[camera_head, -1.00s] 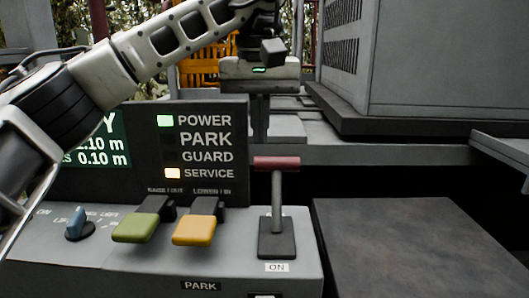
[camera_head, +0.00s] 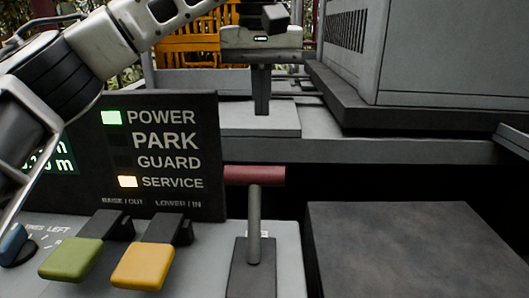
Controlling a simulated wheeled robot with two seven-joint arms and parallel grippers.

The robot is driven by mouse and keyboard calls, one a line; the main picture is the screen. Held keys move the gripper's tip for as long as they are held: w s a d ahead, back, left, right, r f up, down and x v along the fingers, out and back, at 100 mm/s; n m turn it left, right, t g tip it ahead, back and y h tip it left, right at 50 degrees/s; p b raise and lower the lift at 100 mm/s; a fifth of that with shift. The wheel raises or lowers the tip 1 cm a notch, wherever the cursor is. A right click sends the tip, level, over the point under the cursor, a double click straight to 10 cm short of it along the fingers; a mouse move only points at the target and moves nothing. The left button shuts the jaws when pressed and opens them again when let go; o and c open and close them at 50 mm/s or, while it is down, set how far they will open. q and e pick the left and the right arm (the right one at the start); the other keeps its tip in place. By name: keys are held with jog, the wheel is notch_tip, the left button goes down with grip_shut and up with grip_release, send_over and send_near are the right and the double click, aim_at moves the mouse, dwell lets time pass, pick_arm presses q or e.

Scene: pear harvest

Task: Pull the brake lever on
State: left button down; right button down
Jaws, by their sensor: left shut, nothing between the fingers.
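The brake lever (camera_head: 254,215) is a grey post with a red crossbar handle (camera_head: 255,175), standing up from a dark slot plate (camera_head: 251,270) on the console. My left gripper (camera_head: 262,108) is above the handle in the picture, fingers pointing down, shut and empty. A gap shows between its fingertips and the red handle; how far apart they are in depth I cannot tell. On the display panel (camera_head: 208,150), the POWER and SERVICE lamps are lit, while PARK and GUARD are dark. A small pale label partly shows behind the post. My right gripper is out of view.
A green lever (camera_head: 72,260) and a yellow lever (camera_head: 143,266) stand left of the brake lever. A blue knob (camera_head: 14,245) is at the left edge. A dark flat surface (camera_head: 410,250) lies right, and a grey cabinet (camera_head: 430,55) stands behind.

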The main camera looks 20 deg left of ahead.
pick_arm(q)
notch_tip(320, 180, down, 11)
jog(key=shift+s+d+r, duration=0.25)
jog(key=shift+s+r, duration=0.25)
jog(key=shift+s, duration=0.25)
jog(key=shift+s+d+r, duration=0.2)
jog(key=shift+s+r, duration=0.3)
jog(key=shift+s, duration=0.25)
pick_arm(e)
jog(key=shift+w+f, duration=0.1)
pick_arm(q)
jog(key=shift+w+d, duration=0.1)
